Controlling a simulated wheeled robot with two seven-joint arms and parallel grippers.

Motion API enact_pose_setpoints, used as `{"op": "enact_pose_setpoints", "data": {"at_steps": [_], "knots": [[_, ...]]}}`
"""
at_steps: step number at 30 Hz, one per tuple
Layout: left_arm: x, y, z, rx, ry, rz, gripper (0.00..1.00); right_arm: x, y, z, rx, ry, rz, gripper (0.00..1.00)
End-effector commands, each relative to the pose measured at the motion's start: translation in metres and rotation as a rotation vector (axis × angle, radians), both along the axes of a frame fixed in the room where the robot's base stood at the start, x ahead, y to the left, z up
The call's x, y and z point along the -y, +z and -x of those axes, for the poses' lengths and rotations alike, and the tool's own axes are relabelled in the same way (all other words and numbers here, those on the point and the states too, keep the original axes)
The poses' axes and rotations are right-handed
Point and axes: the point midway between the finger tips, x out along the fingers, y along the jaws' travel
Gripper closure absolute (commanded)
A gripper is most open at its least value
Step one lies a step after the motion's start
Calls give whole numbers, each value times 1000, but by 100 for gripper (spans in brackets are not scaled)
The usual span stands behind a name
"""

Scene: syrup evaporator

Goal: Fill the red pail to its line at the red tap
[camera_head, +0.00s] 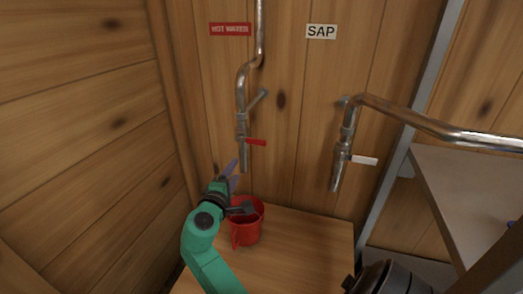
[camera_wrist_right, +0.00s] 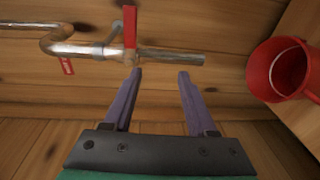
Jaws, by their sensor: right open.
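The red tap is a metal pipe (camera_head: 243,125) on the back wall with a red lever (camera_head: 256,142) sticking out sideways to the right. The wrist view also shows the red lever (camera_wrist_right: 130,27) and the bare spout (camera_wrist_right: 175,57); no stream shows. The red pail (camera_head: 246,232) stands on the wooden bench below the spout, partly covered by my right arm. It also shows in the wrist view (camera_wrist_right: 260,75); its line and contents cannot be made out. My right gripper (camera_head: 234,172) is open and empty, just left of the spout, its fingers (camera_wrist_right: 160,74) pointing toward the tap.
A second tap with a white lever (camera_head: 364,161) hangs to the right, under a SAP sign (camera_head: 321,32). A HOT WATER sign (camera_head: 230,29) is above the red tap. A dark round vessel (camera_head: 392,279) is at bottom right. The bench top (camera_head: 305,235) right of the pail is clear.

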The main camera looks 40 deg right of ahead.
Motion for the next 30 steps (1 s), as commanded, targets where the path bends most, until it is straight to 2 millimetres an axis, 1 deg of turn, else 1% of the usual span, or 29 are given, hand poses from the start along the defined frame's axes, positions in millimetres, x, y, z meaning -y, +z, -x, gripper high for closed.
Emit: {"op": "enact_pose_setpoints", "data": {"at_steps": [1,3,5,8,12,18,21,24,30], "knots": [[-2,-10,4,-6,0,-2,50,6,16,11,34,-51,33,43],[-4,-10,8,-13,0,-5,50,12,35,21,54,-96,63,43],[-7,-8,11,-18,-1,-10,50,17,41,21,59,-107,74,43],[-14,-5,14,-23,0,-19,50,31,42,14,57,-106,75,43],[-18,-4,13,-21,3,-26,50,64,42,-3,57,-106,73,43],[-17,-9,7,-11,4,-24,50,111,39,-28,56,-103,74,43],[-15,-12,5,-8,4,-20,50,127,38,-38,57,-102,72,43],[-12,-14,5,-7,3,-17,50,137,38,-42,57,-102,72,43],[-10,-13,5,-6,1,-14,50,140,38,-44,56,-100,70,43]]}}
